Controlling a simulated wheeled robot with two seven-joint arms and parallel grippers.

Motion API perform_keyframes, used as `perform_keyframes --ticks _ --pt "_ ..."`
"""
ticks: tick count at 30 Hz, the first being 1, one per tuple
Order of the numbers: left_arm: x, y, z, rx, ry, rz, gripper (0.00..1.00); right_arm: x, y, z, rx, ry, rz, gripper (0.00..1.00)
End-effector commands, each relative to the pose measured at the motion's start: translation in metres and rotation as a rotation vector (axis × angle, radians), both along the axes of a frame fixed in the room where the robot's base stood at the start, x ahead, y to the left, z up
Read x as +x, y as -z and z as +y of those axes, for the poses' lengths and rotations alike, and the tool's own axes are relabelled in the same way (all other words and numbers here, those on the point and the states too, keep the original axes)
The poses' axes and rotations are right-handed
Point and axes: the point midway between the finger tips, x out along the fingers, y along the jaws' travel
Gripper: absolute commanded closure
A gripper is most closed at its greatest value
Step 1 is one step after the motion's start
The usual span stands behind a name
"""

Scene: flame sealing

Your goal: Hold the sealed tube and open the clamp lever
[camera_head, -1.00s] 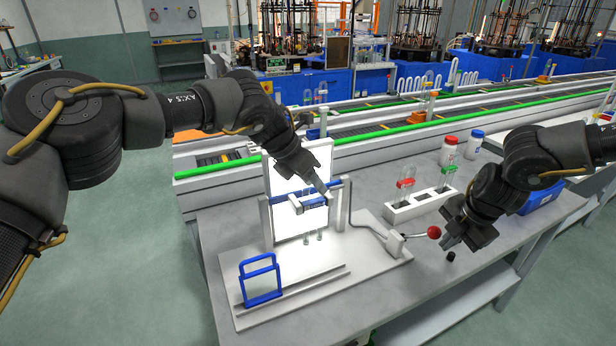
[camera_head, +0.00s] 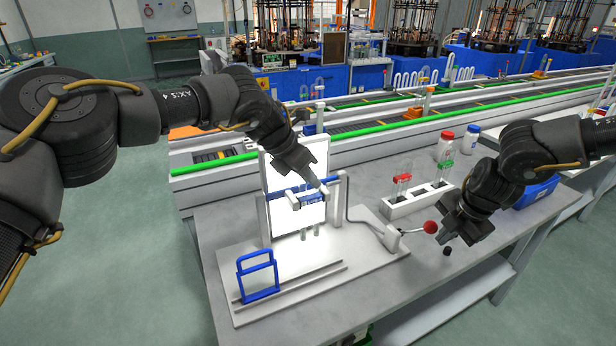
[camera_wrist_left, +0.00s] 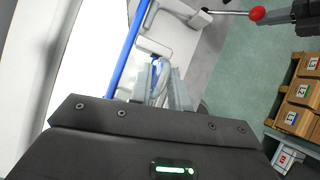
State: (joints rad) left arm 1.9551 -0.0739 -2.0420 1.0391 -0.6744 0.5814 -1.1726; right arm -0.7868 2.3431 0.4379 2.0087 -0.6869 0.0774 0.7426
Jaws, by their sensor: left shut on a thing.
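My left gripper (camera_head: 324,191) is shut at the blue clamp bar (camera_head: 337,182), in front of the bright white panel (camera_head: 282,215). In the left wrist view its fingers (camera_wrist_left: 164,88) close around a small, partly hidden item, seemingly the tube's top. Clear tube ends (camera_head: 310,234) hang below the clamp. The clamp lever is a bent metal rod with a red ball (camera_head: 430,227), pointing right from its white block (camera_head: 391,238). The ball also shows in the left wrist view (camera_wrist_left: 257,13). My right gripper (camera_head: 449,240) is just right of the ball, seemingly apart; its opening is unclear.
A blue frame (camera_head: 258,276) stands on the white base plate (camera_head: 330,280) at the front left. A white rack (camera_head: 418,199) with red- and green-capped tubes stands behind the lever. Two bottles (camera_head: 445,147) and a blue bin (camera_head: 541,190) are further right.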

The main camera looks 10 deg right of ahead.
Motion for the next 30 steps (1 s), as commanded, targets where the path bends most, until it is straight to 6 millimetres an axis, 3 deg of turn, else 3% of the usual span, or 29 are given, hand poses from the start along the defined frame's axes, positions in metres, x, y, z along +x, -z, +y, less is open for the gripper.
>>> perform_keyframes --ticks 30 --pt "0.0 -0.001 0.002 0.0 -0.004 0.0 0.98 0.028 -0.012 0.009 0.001 -0.002 -0.002 1.0"
